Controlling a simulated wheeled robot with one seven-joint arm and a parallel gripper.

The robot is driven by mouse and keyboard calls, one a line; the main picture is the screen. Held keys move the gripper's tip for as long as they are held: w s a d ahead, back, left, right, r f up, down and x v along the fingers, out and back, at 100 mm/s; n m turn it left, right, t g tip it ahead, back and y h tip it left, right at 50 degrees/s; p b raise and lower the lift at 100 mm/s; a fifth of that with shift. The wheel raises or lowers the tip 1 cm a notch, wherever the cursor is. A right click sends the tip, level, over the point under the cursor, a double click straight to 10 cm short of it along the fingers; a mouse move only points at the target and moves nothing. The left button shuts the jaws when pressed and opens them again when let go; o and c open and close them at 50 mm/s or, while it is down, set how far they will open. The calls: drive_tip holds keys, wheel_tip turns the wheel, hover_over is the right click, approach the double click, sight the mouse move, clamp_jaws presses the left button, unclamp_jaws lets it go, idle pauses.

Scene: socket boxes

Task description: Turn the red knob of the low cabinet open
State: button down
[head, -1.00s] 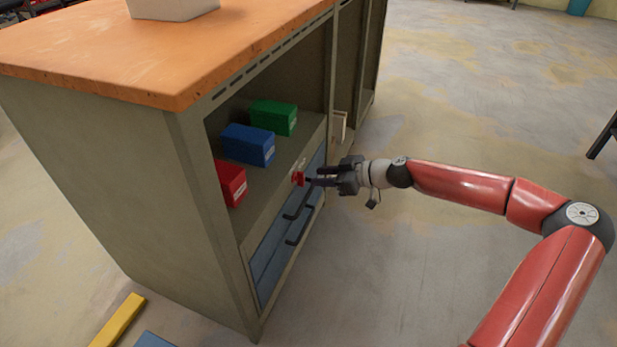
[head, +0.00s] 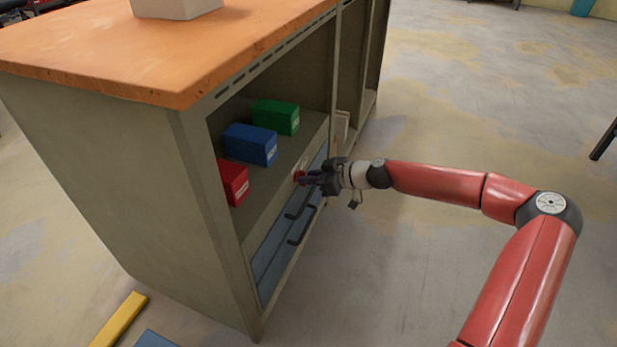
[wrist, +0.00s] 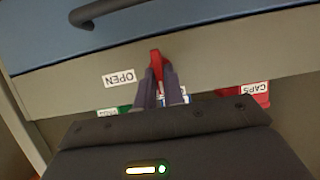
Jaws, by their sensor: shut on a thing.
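The red knob (head: 299,176) sits on the front strip of the low cabinet (head: 190,190), above the blue drawers. In the wrist view the red knob (wrist: 155,57) shows between the tips of my gripper (wrist: 160,80). My gripper (head: 312,179) is shut on the knob in the head view, reaching it from the right. A white OPEN label (wrist: 119,79) lies beside the knob on the strip, upside down in the wrist view. The fingers hide part of the knob.
Red (head: 233,182), blue (head: 250,144) and green (head: 275,116) boxes stand on the shelf above the knob. Drawer handles (head: 300,226) stick out below it. A yellow bar (head: 118,320) lies on the floor at the lower left. The floor right of the cabinet is open.

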drive_tip(key=shift+w+m, duration=0.1)
drive_tip(key=shift+m, duration=0.2)
drive_tip(key=shift+w+d+m+g+y, duration=0.15)
drive_tip(key=shift+m+g+y, duration=0.25)
drive_tip(key=shift+m+g, duration=0.55)
drive_tip(key=m, duration=0.1)
drive_tip(key=m+g+y, duration=0.1)
drive_tip(key=m, duration=0.1)
drive_tip(key=shift+w+f+g, duration=0.15)
drive_tip(key=shift+g, duration=0.1)
drive_tip(key=m+y, duration=0.1)
drive_tip(key=m, duration=0.1)
drive_tip(key=m+g, duration=0.1)
drive_tip(key=shift+w+f+m+y+b, duration=0.15)
drive_tip(key=shift+f+m+y+b, duration=0.05)
drive_tip(key=shift+m+y+b, duration=0.2)
drive_tip(key=m+y, duration=0.1)
drive_tip(key=m, duration=0.3)
drive_tip(key=shift+d+f+g+y, duration=0.1)
drive_tip(key=shift+f+g+y, duration=0.1)
drive_tip(key=shift+g+y, duration=0.2)
drive_tip(key=shift+m, duration=0.25)
drive_tip(key=c, duration=1.5)
unclamp_jaws()
